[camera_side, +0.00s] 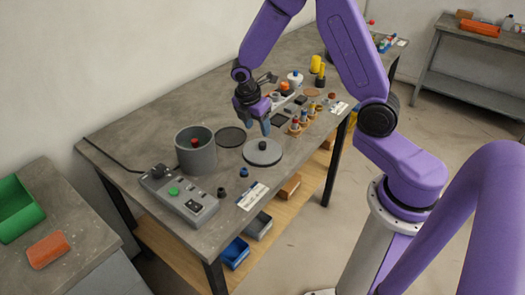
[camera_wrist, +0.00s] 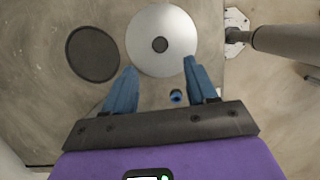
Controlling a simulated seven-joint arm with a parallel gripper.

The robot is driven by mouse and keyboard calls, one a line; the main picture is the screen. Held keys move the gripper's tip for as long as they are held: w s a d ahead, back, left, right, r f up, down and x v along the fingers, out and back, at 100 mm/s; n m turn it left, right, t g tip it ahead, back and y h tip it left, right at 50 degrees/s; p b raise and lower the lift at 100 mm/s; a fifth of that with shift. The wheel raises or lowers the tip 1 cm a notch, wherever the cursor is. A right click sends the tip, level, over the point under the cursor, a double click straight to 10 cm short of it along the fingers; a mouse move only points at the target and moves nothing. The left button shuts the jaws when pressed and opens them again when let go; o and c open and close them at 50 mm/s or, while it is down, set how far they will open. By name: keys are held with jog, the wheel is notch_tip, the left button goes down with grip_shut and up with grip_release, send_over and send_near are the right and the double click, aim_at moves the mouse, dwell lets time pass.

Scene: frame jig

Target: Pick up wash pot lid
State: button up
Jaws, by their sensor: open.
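The wash pot lid (camera_side: 263,153) appears to be the round light-grey disc with a dark centre knob, lying flat on the workbench. In the wrist view the lid (camera_wrist: 174,58) is at the top centre, beyond my fingertips, with its knob in plain sight. A grey cylindrical pot (camera_side: 196,150) stands left of it, open at the top, with something red inside. My gripper (camera_side: 253,120) is above the bench, behind the lid in the side view. Its blue fingers (camera_wrist: 160,66) are apart with nothing between them.
A dark flat disc (camera_side: 230,137) lies beside the lid. A control box (camera_side: 178,194) with a green button stands at the front left. Small dark and blue parts (camera_side: 244,172) sit near the lid. Several small bottles and parts crowd the bench behind my gripper.

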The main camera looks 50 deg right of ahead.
aim_at(262, 143)
jog(key=shift+x, duration=4.05)
jog(key=shift+d, duration=0.1)
jog(key=shift+r, duration=0.1)
grip_shut()
